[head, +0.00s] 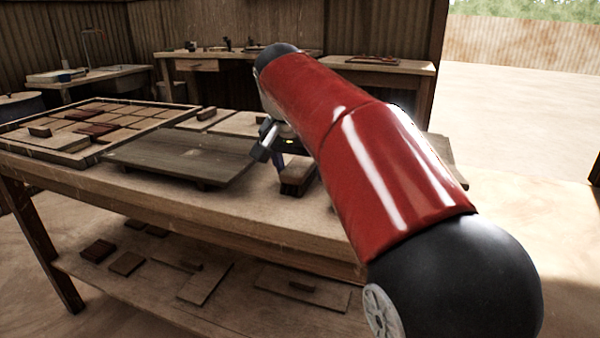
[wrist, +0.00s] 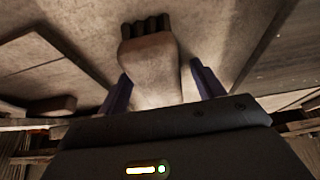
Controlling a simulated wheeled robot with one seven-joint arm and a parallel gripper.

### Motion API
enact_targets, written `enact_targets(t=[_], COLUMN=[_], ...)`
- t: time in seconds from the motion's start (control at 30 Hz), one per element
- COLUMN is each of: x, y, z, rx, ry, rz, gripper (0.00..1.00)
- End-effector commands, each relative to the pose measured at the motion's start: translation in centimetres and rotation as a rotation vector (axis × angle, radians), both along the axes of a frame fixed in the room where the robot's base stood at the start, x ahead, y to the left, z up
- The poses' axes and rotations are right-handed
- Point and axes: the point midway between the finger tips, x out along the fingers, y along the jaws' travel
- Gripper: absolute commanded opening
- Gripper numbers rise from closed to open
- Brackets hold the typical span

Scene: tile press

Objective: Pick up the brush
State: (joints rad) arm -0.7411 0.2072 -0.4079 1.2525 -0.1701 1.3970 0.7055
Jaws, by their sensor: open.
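The brush, as it appears to be, is a brown wooden piece (wrist: 152,65) with a dark notched far end in the wrist view. It lies on the workbench (head: 190,205), and its near part is between my fingers. My gripper (wrist: 160,72) is open, one dark finger on each side of it, with gaps visible. In the head view my gripper (head: 279,160) is low over the bench, partly behind my red arm. A dark brown block (head: 298,177) just right of it is probably the same brush. Contact with the bench cannot be told.
A grey-brown board (head: 180,157) lies left of my gripper. A framed tray of tiles (head: 60,150) is farther left. Several tiles and boards lie on the lower shelf (head: 240,312). Other benches (head: 390,68) stand behind. The bench's front strip is clear.

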Motion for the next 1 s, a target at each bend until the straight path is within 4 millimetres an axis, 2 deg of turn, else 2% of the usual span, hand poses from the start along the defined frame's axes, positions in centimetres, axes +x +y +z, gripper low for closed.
enact_targets(t=[0.33, 0.7, 0.77, 1.0], x=[0.01, 0.01, 0.01, 0.02], y=[-0.02, -0.01, -0.01, -0.01], z=[-0.11, -0.11, -0.09, 0.08], rx=[0.0, 0.0, 0.0, 0.0], ry=[0.0, 0.0, -0.001, -0.001], rz=[0.0, 0.0, -0.001, 0.0], gripper=[0.67, 0.19, 0.13, 0.13])
